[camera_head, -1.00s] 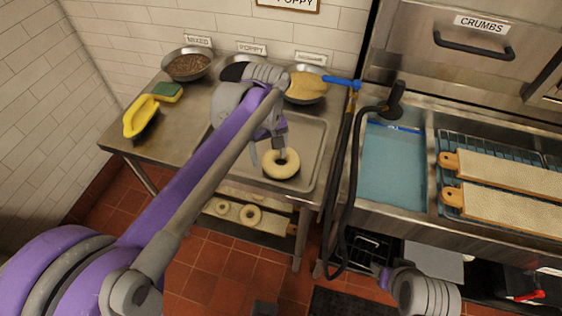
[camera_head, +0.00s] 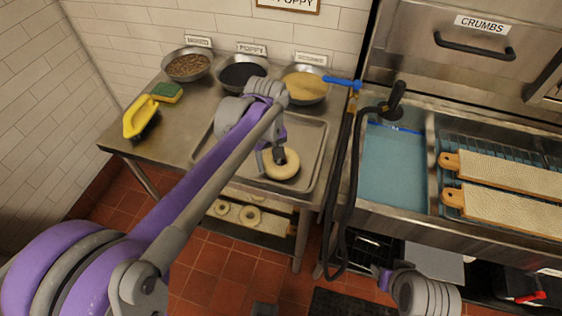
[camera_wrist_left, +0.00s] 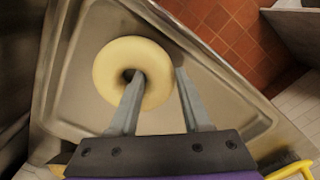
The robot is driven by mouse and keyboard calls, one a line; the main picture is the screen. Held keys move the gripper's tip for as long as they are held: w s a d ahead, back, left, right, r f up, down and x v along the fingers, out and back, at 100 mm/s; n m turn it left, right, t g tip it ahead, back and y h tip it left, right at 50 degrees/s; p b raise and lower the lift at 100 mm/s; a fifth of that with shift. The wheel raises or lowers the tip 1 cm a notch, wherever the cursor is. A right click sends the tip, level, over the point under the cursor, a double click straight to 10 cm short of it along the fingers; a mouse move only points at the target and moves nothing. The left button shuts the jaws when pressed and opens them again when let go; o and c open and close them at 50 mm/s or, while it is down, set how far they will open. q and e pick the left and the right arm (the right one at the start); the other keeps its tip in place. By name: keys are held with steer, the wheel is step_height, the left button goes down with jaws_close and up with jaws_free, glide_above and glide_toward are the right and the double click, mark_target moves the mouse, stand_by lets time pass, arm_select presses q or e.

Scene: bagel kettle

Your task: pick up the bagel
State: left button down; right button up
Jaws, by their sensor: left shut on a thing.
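The bagel (camera_head: 284,172), a pale ring, is on the metal tray (camera_head: 314,140) on the steel counter. In the left wrist view the bagel (camera_wrist_left: 108,70) shows whole, with the tray (camera_wrist_left: 72,95) beneath it. My left gripper (camera_head: 277,156) reaches down over the bagel's far side. In the left wrist view my left gripper (camera_wrist_left: 159,76) has one finger in the hole and the other at the outer edge, shut on the ring between them. I cannot tell any gap under the bagel.
Bowls of mixed seeds (camera_head: 188,66), poppy (camera_head: 241,74) and sesame (camera_head: 305,86) stand at the back. A yellow-handled brush (camera_head: 141,118) and a sponge (camera_head: 167,91) lie at the left. A shelf below holds more bagels (camera_head: 250,215). A blue water basin (camera_head: 392,165) is to the right.

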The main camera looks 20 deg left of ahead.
mark_target(270, 163)
arm_select(q)
steer(key=shift+r, duration=0.1)
step_height(270, 163, up, 10)
steer(key=p, duration=0.1)
arm_select(e)
steer(key=shift+w+r, duration=0.1)
steer(key=shift+r, duration=0.45)
